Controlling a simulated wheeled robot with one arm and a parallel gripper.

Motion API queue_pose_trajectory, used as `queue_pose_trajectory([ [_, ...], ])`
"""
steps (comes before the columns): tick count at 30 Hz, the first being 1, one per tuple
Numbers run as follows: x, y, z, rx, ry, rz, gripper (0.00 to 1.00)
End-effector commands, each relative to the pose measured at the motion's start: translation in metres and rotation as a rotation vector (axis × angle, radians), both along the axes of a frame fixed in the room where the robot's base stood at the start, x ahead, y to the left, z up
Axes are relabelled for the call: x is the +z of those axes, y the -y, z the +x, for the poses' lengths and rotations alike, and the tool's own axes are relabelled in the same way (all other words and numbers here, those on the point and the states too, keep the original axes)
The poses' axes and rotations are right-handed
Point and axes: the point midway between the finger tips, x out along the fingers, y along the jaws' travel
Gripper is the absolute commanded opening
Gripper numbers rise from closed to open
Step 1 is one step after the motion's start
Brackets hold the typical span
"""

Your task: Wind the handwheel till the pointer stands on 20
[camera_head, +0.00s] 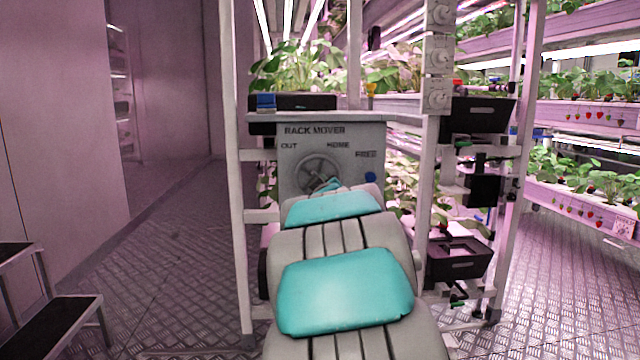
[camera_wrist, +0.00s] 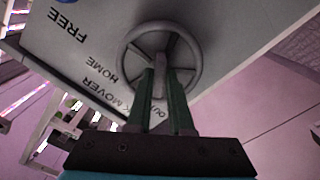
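The grey handwheel (camera_head: 316,162) sits on the front of the RACK MOVER panel (camera_head: 290,185), under the words OUT and HOME. In the wrist view the handwheel (camera_wrist: 128,58) is a round rim with spokes. My gripper (camera_wrist: 161,74) has its two green fingers at the wheel, one on each side of a light grey bar of it. The bar fills the gap between the fingertips. In the head view my arm hides the gripper and the lower wheel. I see no pointer and no number 20 in either view.
A blue knob (camera_head: 370,177) is by the word FREE. A black tray (camera_head: 292,102) with a blue item (camera_head: 266,101) stands on top of the panel. Black bins (camera_head: 458,270) hang at the right post. A step stool (camera_head: 60,318) stands at lower left; the aisle floor (camera_head: 165,270) is clear.

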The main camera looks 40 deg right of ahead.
Motion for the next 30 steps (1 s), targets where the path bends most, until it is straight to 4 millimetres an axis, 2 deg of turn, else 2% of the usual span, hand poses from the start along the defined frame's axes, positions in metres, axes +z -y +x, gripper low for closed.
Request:
queue_pose_trajectory([
  [1,0.0,0.0,0.0,0.0,0.0,0.0,0.26],
  [6,0.0,0.0,0.0,0.001,0.001,0.0,0.45],
  [19,0.002,-0.003,-0.005,0.0,0.002,-0.001,0.45],
  [30,0.003,-0.026,-0.041,0.001,0.004,-0.002,0.45],
])
